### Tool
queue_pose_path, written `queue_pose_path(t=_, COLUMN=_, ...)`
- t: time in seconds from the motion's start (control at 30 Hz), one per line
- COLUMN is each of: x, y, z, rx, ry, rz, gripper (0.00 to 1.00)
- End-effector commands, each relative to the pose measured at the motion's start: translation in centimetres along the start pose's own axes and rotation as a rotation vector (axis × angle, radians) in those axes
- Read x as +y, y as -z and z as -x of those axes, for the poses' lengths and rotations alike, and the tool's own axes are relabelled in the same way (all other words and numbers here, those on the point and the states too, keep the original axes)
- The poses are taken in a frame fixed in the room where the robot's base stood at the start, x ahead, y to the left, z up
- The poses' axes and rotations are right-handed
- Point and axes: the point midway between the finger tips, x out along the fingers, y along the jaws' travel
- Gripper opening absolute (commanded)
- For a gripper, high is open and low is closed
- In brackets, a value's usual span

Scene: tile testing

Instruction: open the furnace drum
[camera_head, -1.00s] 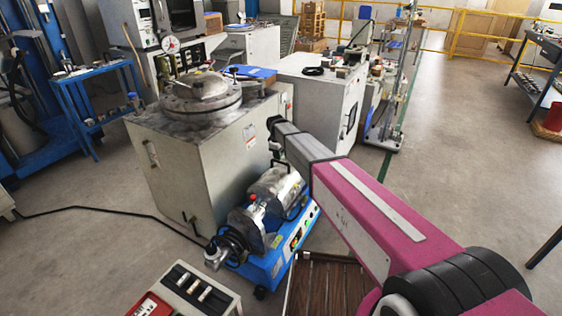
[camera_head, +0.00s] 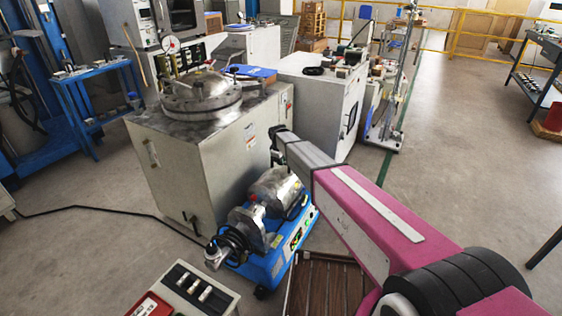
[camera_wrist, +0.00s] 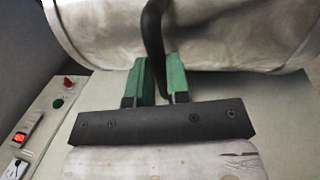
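In the wrist view a pale metal drum (camera_wrist: 235,35) with raised rims lies across the top. A dark curved handle (camera_wrist: 154,35) comes down in front of it. In the head view my arm reaches to the right side of the grey cabinet; the fingers and this drum cannot be made out there.
The grey cabinet (camera_head: 190,175) carries a round bolted metal lid (camera_head: 205,97). A blue machine (camera_head: 275,262) with a metal cylinder stands close below my arm. A pale switch panel (camera_wrist: 50,120) is left of my gripper. Open floor (camera_head: 450,180) lies to the right.

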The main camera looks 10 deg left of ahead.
Motion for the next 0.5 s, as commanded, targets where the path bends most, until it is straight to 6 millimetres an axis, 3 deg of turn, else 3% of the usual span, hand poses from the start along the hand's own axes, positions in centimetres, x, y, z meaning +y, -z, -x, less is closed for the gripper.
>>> queue_pose_path(t=0.27, x=1.8, y=0.1, z=-0.4, rx=0.000, ry=-0.002, rz=-0.002, gripper=0.00)
queue_pose_path(t=0.5, x=7.8, y=0.2, z=-1.6, rx=0.000, ry=-0.004, rz=-0.003, gripper=0.00)
